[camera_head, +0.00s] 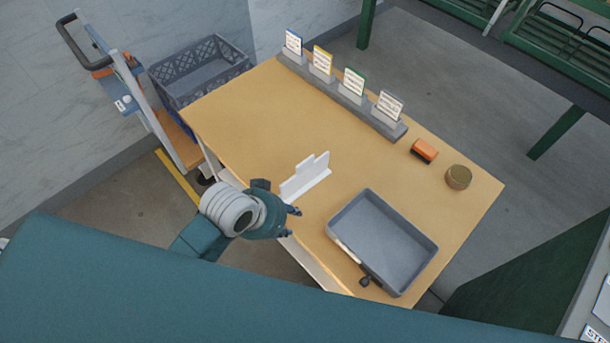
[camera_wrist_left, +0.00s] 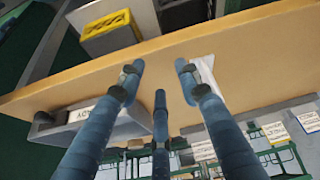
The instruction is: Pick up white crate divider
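The white crate divider (camera_head: 305,178) stands upright on the wooden table near its front left edge, with a stepped top. My left gripper (camera_head: 279,198) is just in front of it, at the table edge, with its fingers spread and nothing between them. In the left wrist view the fingers of the left gripper (camera_wrist_left: 160,77) are apart. The white divider (camera_wrist_left: 208,72) shows there partly behind the right-hand finger, which hides some of it. I cannot tell whether that finger touches it. My right gripper is not in view.
A grey tray (camera_head: 405,225) lies right of the divider, with a small dark object (camera_head: 370,282) beside it. A card rack (camera_head: 345,92), an orange block (camera_head: 424,151) and a round tin (camera_head: 458,177) line the far side. The table (camera_head: 260,115) behind the divider is clear.

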